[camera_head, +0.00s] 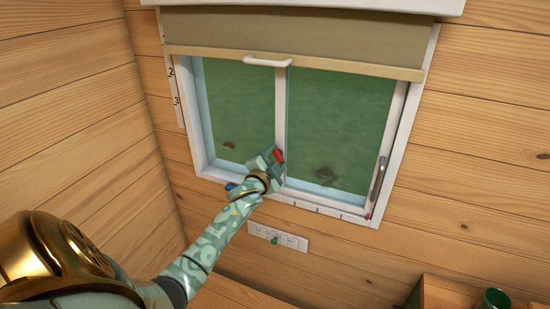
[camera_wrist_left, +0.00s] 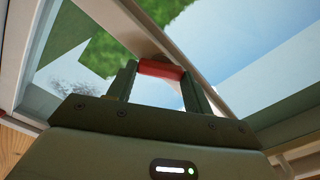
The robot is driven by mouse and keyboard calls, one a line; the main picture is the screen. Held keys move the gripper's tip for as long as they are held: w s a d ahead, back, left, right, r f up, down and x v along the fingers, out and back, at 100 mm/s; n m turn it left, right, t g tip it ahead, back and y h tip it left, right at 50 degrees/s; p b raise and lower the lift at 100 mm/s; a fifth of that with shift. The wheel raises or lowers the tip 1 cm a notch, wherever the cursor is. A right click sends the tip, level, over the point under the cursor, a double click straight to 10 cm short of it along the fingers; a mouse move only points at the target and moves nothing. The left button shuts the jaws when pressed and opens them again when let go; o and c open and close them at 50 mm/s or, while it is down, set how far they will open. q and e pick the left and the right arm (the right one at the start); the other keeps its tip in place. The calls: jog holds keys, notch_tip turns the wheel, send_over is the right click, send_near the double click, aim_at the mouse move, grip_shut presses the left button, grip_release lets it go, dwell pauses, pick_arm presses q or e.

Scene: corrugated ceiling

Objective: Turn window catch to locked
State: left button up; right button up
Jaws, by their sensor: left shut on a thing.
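The red window catch (camera_head: 279,156) is at the lower part of the window's white middle post (camera_head: 281,110). It also shows in the left wrist view (camera_wrist_left: 160,69), lying between the two finger tips. My left gripper (camera_head: 268,161) is shut on the catch, with a finger on each side of it. The gripper hides part of the post and the catch's base, so I cannot tell the catch's exact turn. My right gripper is in neither view.
A rolled blind with a white handle (camera_head: 267,60) covers the window's top. A grey handle (camera_head: 379,178) is on the right frame. A white socket strip (camera_head: 278,237) is below the sill. A green cup (camera_head: 495,299) and wooden furniture stand at the lower right.

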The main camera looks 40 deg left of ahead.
pick_arm(q)
jog(key=m, duration=0.6)
jog(key=shift+f, duration=0.15)
jog(key=shift+d+m, duration=0.1)
jog(key=shift+m, duration=0.2)
jog(key=o, duration=1)
jog(key=b+v, duration=0.1)
jog(key=v, duration=1.5)
jog(key=shift+s, duration=0.2)
